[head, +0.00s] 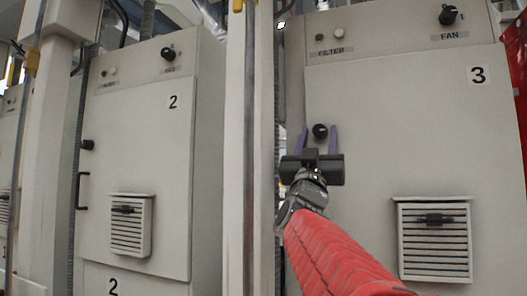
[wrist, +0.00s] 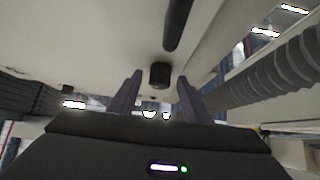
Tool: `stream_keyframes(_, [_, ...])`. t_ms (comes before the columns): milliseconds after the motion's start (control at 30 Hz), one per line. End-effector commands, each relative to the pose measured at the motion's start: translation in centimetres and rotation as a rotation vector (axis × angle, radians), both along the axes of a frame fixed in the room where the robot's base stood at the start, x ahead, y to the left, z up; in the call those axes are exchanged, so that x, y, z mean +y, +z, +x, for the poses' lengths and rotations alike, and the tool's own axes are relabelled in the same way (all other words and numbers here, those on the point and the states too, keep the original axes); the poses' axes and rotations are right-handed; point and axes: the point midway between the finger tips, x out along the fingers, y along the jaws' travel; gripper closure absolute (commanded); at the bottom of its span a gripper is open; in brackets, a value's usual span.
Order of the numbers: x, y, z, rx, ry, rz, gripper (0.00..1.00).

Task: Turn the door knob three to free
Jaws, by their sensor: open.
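The door knob of cabinet 3 (head: 320,131) is a small round black knob near the left edge of the beige door marked 3 (head: 370,150). My gripper (head: 319,129) is open in front of that door, with one purple finger to each side of the knob in the head view. In the wrist view the black knob (wrist: 160,75) shows between the tips of my open gripper (wrist: 159,78), with a gap on both sides. I cannot tell whether the fingertips reach past the knob's face. Its pointer direction is unclear.
A dark bar (wrist: 178,25), apparently a handle, lies beyond the knob in the wrist view. A ribbed hose (wrist: 275,80) runs at right there. A louvred vent (head: 435,240), FAN knob (head: 450,14) and a white post (head: 248,150) are near. Cabinet 2 (head: 150,150) stands left.

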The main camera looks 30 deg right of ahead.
Motion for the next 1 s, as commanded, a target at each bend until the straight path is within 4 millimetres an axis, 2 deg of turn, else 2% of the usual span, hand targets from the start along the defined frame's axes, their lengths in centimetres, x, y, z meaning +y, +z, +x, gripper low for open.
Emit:
stream_keyframes(367, [2.0, -2.4, -1.5, -0.001, 0.001, -0.001, 0.55])
stream_keyframes(1000, [7.0, -8.7, -5.2, -0.001, 0.002, 0.000, 0.55])
